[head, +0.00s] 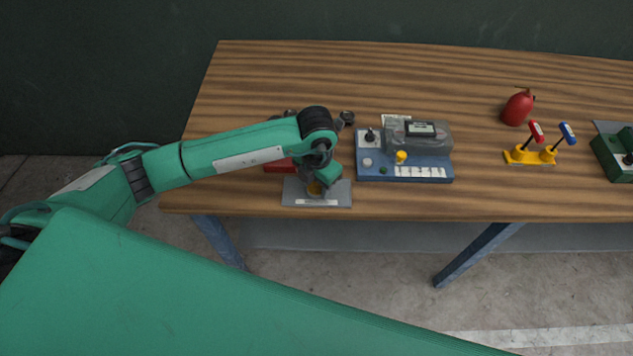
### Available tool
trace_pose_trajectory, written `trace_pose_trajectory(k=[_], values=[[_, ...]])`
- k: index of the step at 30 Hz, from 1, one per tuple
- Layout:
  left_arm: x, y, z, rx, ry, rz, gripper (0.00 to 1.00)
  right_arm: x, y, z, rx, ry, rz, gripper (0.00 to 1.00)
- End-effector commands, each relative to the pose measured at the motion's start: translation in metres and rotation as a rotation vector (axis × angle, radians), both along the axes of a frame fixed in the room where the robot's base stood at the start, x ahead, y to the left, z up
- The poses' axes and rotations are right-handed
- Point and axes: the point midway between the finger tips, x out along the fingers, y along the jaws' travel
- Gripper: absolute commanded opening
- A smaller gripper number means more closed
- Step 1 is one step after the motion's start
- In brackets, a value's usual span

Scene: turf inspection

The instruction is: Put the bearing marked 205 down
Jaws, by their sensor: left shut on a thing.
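My left gripper (318,183) points down over a grey plate (336,200) with a white label strip at the front edge of the wooden table. It is shut on a small brownish-orange thing (315,188), which may be the bearing; no marking on it is readable. The gripper hides most of it, and I cannot tell whether it touches the plate. Small dark round pieces (347,118) lie behind my left wrist, too small to read. My right gripper is not in view.
A blue test unit (405,174) with knobs and a clear cover stands right of the plate. A red box (279,165) is partly hidden behind my arm. Farther right are a red extinguisher-like bottle (518,107), a yellow stand (530,157) with two handles and a green device (613,158).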

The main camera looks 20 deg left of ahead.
Motion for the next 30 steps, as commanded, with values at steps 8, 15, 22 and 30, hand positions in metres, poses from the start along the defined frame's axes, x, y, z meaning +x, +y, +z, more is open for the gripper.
trace_pose_trajectory(k=[8, 15, 22, 30], values=[[0.0, 0.0, 0.0, 0.0, 0.0, 0.0, 0.66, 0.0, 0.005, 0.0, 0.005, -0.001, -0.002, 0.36], [0.0, 0.0, 0.005, 0.0, 0.0, 0.0, 0.66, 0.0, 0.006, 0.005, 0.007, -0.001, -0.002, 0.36], [0.002, 0.0, 0.043, -0.002, -0.006, -0.001, 0.66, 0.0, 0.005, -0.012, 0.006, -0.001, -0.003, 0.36], [0.001, 0.0, 0.099, -0.001, -0.005, 0.0, 0.66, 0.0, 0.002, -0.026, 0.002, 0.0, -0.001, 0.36]])
